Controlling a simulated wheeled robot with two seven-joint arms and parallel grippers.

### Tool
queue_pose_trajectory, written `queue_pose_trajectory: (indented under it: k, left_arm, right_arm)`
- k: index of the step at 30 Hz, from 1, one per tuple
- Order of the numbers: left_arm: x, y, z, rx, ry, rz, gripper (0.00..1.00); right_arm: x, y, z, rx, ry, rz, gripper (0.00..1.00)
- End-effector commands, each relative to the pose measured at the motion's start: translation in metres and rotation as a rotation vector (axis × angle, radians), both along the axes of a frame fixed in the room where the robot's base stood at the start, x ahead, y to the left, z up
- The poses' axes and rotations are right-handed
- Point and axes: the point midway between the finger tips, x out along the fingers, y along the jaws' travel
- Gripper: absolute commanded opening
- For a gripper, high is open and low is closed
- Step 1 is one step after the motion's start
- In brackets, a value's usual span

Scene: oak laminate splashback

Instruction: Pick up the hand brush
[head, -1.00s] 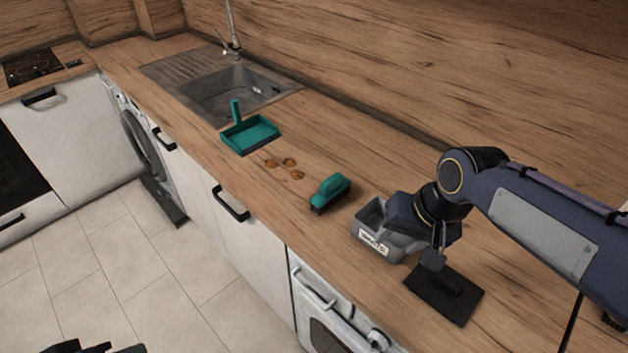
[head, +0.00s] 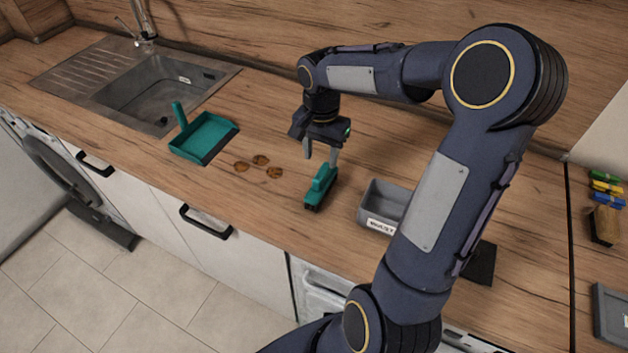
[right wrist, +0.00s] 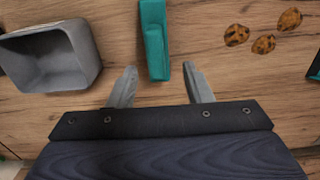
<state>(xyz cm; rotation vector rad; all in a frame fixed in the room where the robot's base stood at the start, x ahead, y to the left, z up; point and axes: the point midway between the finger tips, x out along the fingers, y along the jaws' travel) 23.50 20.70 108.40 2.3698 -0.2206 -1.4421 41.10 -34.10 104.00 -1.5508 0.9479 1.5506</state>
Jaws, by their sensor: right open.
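The hand brush (head: 321,184) is teal with dark bristles and lies on the wooden worktop, left of a grey bin. It also shows in the right wrist view (right wrist: 154,38), at the top middle, just beyond the gap between my fingers. My right gripper (head: 321,157) is open and points down above the far end of the brush. In the right wrist view its two grey fingers (right wrist: 160,88) are spread, with nothing held between them. I cannot tell whether a finger touches the brush. My left gripper is not in view.
A grey labelled bin (head: 375,196) stands right of the brush, partly behind my right arm. Several brown cookies (head: 261,161) and a teal dustpan (head: 206,139) lie to the left. The sink (head: 155,93) is farther left. A black mat (head: 482,265) lies at right.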

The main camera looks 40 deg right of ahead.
Motion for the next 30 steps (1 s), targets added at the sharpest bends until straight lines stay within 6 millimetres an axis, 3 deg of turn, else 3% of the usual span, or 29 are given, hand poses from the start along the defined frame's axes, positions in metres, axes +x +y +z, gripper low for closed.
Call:
queue_pose_trajectory:
  k: [13,23,30]
  left_arm:
    - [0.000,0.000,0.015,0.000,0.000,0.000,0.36]
    - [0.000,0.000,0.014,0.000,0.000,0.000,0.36]
    - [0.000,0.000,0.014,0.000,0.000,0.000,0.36]
  right_arm:
    - [-0.006,0.000,-0.059,0.003,0.004,0.003,0.45]
    - [-0.005,0.000,-0.066,0.001,0.000,0.003,0.45]
    - [-0.005,0.000,-0.066,0.001,0.000,0.003,0.14]
